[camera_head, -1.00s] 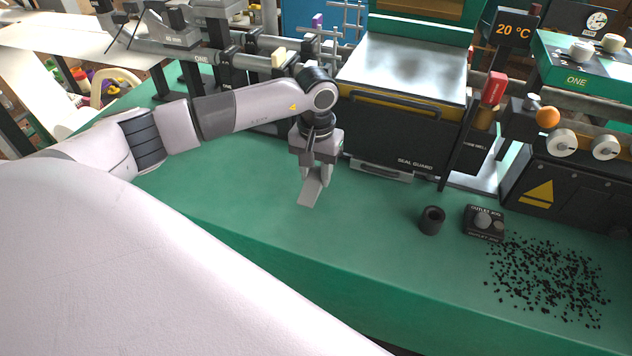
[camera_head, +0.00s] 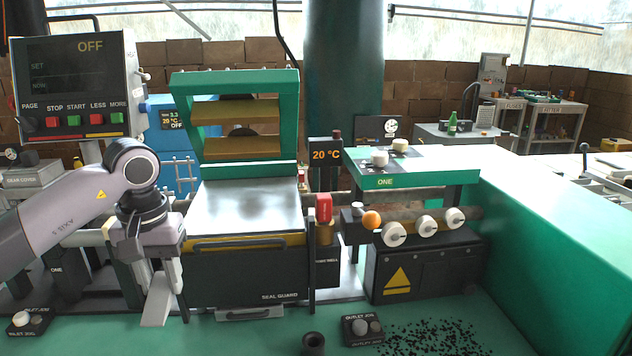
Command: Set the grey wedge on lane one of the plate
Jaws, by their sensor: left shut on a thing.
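My left gripper (camera_head: 164,290) is at the left of the view, pointing down, shut on the grey wedge (camera_head: 156,308). The wedge hangs tilted between the fingers, in front of and left of the black-fronted press. Whether its lower end touches the green surface, I cannot tell. A broad pale metal plate (camera_head: 246,207) lies on top of the press, right of my gripper. I cannot tell whether this is the task's plate, and I see no lane marked on it. My right gripper is not in view.
A control panel (camera_head: 80,88) reading OFF stands behind my left arm. A black cup (camera_head: 313,343) and the outlet jog box (camera_head: 361,329) stand at the front, beside scattered black granules (camera_head: 432,338). A green unit marked ONE (camera_head: 412,167) stands right of the press.

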